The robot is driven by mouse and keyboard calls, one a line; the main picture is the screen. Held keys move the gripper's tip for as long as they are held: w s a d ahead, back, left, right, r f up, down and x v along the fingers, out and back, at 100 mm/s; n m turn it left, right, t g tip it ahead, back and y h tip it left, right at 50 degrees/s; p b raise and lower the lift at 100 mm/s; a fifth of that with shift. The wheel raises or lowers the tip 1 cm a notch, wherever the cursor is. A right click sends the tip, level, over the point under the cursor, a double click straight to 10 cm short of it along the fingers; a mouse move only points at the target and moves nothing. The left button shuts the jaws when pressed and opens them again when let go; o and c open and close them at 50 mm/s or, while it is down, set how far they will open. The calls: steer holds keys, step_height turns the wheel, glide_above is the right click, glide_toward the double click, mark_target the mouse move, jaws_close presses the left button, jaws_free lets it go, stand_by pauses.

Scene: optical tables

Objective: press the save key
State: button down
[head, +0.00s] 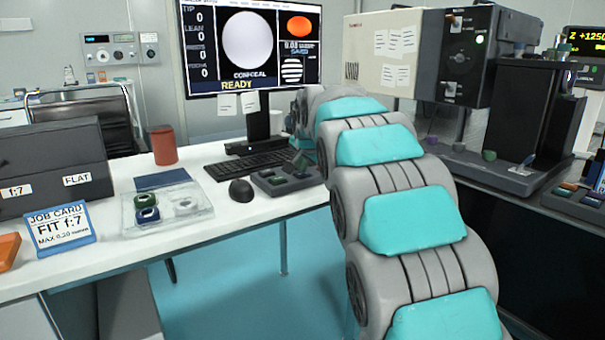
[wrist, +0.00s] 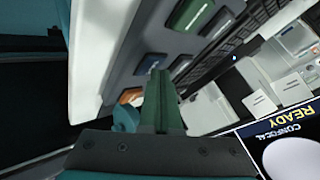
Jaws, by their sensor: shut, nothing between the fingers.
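A dark key pad (head: 287,180) with several coloured keys lies on the white desk, right of the mouse. In the wrist view the key pad (wrist: 120,75) shows a green key (wrist: 194,12), a blue key (wrist: 150,63) and an orange key (wrist: 130,95). I cannot read which is the save key. My gripper (wrist: 160,75) is shut and empty, its fingertips over the pad beside the blue and orange keys. I cannot tell whether they touch a key. In the head view my arm covers most of the gripper.
A mouse (head: 241,191), a keyboard (head: 255,165) and the monitor (head: 250,50), reading READY, stand around the pad. A clear tray (head: 165,210) with rings, a job card (head: 60,229) and a red cup (head: 163,146) are to the left. A dark bench with equipment is at right.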

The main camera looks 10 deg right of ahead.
mark_target(302, 175)
stand_by(0.3)
steer(key=shift+r+p, duration=0.4)
steer(key=shift+r, duration=0.4)
steer(key=shift+r, duration=0.1)
steer(key=shift+r+p, duration=1.35)
steer(key=shift+r, duration=1.05)
steer(key=s+f+n+g, duration=0.3)
steer(key=s+f, duration=0.5)
steer(key=s, duration=1)
steer(key=s+f+n+g, duration=0.3)
steer(key=s+f, duration=0.5)
steer(key=s, duration=1.1)
steer(key=s+f+n+g, duration=0.3)
steer(key=s+f, duration=0.6)
steer(key=s, duration=1)
steer(key=shift+d+g, duration=0.15)
steer(key=shift+g, duration=0.85)
steer(key=shift+s+f, duration=0.1)
